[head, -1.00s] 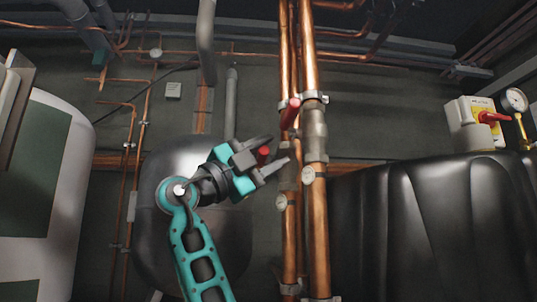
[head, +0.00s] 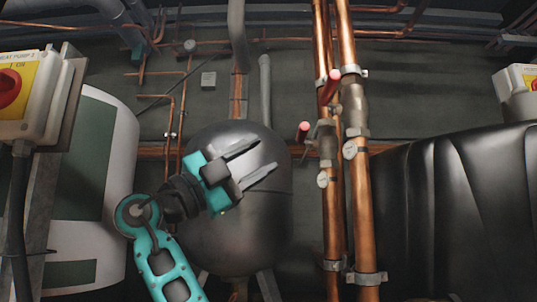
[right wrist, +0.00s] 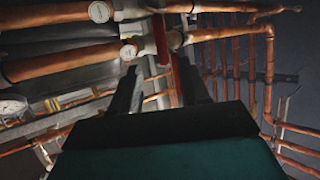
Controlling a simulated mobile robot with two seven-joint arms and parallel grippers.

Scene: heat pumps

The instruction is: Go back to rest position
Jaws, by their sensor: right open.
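My right gripper (head: 266,155) is teal and dark grey, with its two fingers spread apart and nothing between them. It hangs in front of a dark rounded tank (head: 240,235) in the head view, pointing right toward the copper pipes, with a clear gap to them. In the right wrist view its dark fingers (right wrist: 155,85) stand apart, with pipes and a red handle (right wrist: 161,40) beyond them. My left gripper is in neither view.
Two vertical copper pipes (head: 359,220) carry valves with red handles: an upper one (head: 334,85) and a lower one (head: 303,130). A yellow box with a red switch (head: 10,88) stands close at the left. A black ribbed tank (head: 460,210) fills the right.

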